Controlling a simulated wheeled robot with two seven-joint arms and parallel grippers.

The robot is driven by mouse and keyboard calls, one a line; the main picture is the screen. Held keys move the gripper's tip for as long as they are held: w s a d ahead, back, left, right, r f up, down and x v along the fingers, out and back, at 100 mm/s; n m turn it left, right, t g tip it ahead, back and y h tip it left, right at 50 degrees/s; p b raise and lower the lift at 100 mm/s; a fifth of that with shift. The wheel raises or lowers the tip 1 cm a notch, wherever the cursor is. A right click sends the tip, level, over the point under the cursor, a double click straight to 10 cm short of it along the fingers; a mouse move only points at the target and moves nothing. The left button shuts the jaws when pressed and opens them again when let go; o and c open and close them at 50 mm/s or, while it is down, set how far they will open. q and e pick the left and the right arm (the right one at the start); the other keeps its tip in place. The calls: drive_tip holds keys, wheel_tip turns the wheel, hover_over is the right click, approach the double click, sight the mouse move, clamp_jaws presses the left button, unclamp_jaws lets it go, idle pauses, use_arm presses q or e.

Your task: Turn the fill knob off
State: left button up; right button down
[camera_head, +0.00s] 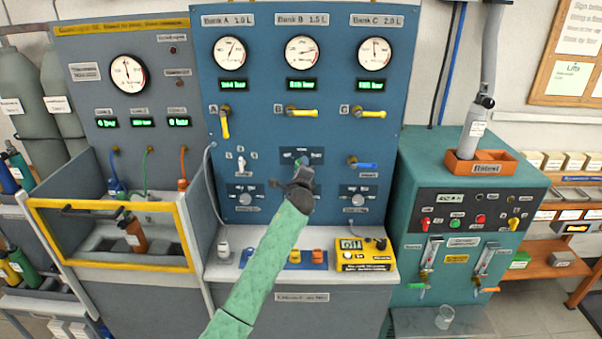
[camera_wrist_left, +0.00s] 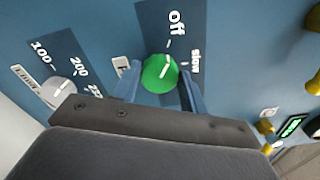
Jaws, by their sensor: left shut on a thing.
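The fill knob (camera_wrist_left: 160,76) is round and green with a white pointer line, on a dark plate marked "off" and "slow". In the left wrist view its line points up and slightly right, roughly between those two marks. My left gripper (camera_wrist_left: 161,82) is shut on the knob, one blue-grey finger on each side.
A white dial knob (camera_wrist_left: 58,91) sits beside the fill knob. Yellow valve handles (camera_head: 303,113) and a blue handle (camera_head: 363,165) stick out of the panel. A yellow box (camera_head: 365,263) stands on the ledge below. A teal cabinet (camera_head: 425,180) is to the right.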

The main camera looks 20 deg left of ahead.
use_arm(q)
drive_tip(key=shift+n, duration=0.6)
use_arm(e)
drive_tip(key=shift+w+a+r, duration=0.3)
drive_tip(key=shift+r, duration=0.3)
use_arm(q)
drive_tip(key=o, duration=1)
drive_tip(key=b+v, duration=0.3)
drive_tip(key=v, duration=0.5)
use_arm(e)
wheel_tip(320, 180, up, 6)
drive_tip(key=w+a, duration=0.2)
drive_tip(key=shift+g, duration=0.3)
